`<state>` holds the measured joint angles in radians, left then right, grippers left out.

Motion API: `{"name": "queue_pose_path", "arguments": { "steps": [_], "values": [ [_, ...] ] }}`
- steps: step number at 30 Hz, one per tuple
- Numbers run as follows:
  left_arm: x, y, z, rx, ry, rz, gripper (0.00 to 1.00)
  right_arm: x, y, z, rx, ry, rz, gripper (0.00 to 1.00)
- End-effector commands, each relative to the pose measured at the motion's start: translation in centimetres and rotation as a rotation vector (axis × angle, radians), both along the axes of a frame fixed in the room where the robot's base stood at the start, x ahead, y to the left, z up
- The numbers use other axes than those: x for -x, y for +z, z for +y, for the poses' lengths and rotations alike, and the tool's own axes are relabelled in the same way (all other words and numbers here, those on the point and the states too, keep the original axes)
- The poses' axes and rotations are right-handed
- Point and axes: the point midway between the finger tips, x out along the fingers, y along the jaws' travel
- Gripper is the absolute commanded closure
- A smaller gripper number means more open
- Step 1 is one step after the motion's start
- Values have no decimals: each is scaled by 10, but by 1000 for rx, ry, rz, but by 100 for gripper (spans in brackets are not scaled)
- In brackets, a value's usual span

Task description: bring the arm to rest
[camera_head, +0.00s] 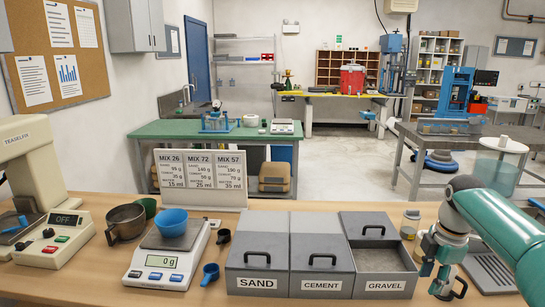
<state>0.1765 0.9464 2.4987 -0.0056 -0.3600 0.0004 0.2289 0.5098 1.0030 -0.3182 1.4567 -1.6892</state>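My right arm, teal, comes in from the right edge. Its gripper (444,280) points down over the wooden bench (235,292), just right of the gravel bin (386,286). Its fingers look apart, and I see nothing between them. My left gripper is not in view.
The sand (257,282) and cement (316,284) bins are covered; the gravel bin's lid (370,231) sits back, showing gravel. A blue bowl (172,222) stands on the scale (160,262), which reads 0 g. A dark mug (126,222), scoops and a mixer (35,190) are to the left.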

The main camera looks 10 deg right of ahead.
Motion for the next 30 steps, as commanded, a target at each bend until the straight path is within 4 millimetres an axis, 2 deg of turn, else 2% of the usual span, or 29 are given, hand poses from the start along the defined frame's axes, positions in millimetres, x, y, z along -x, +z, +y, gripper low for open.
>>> {"name": "queue_pose_path", "arguments": {
  "steps": [8, 11, 14, 18, 20, 21, 23, 24, 27, 30],
  "values": [
    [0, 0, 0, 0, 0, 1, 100, 11, -79, 46, -65, 87, 171, 62],
    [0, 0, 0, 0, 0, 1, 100, 19, -119, 68, -94, 106, 229, 62],
    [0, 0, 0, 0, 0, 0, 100, 34, -170, 100, -136, 95, 294, 62],
    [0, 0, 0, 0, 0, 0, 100, 75, -250, 156, -198, -4, 383, 62],
    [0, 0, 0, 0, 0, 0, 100, 99, -280, 181, -221, -77, 416, 62],
    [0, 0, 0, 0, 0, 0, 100, 117, -299, 197, -234, -136, 437, 62],
    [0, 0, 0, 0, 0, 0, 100, 147, -324, 221, -253, -243, 469, 62],
    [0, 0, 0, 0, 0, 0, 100, 170, -339, 237, -261, -326, 489, 62],
    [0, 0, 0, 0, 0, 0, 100, 225, -365, 270, -270, -589, 523, 62],
    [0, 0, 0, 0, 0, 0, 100, 263, -375, 289, -269, -877, 516, 62]
  ]
}}
